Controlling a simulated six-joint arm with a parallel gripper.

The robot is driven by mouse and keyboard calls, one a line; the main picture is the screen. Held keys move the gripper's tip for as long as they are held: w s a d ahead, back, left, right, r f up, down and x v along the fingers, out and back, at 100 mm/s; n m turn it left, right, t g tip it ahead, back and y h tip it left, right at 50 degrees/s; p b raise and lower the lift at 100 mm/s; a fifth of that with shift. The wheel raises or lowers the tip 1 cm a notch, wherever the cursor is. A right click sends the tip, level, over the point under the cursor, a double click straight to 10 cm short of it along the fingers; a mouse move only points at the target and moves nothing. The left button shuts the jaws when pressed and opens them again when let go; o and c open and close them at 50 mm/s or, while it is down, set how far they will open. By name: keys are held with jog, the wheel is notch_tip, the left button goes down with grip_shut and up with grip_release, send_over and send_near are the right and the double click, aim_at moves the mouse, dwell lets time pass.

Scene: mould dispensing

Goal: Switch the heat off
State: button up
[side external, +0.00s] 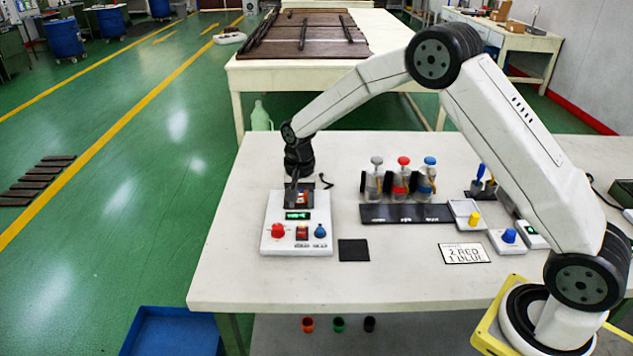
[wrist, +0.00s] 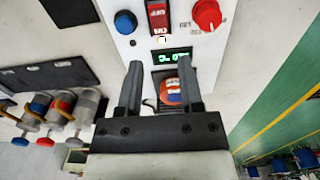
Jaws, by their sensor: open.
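A white heater box (side external: 272,243) stands at the left of the table. On its front are a red knob (side external: 278,230), a red rocker switch (side external: 302,232) and a blue knob (side external: 320,231). A lit green display (side external: 297,215) sits behind them. In the wrist view the red switch (wrist: 158,15) lies between the blue knob (wrist: 125,22) and the red knob (wrist: 207,14). My gripper (wrist: 160,62) is open over the back of the box. Beyond its fingers is a round piece with orange, white and blue layers (wrist: 172,91), partly hidden. Its contact with the fingers is unclear.
A dark rack (side external: 405,213) with bottles topped grey, red (side external: 403,161) and blue stands to the right. A black pad (side external: 353,250) lies beside the box. A card (side external: 464,253) and small boxes with yellow and blue knobs (side external: 508,236) are farther right.

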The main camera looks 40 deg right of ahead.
aim_at(302, 229)
jog(key=shift+f, duration=0.1)
jog(key=shift+f, duration=3.8)
grip_shut()
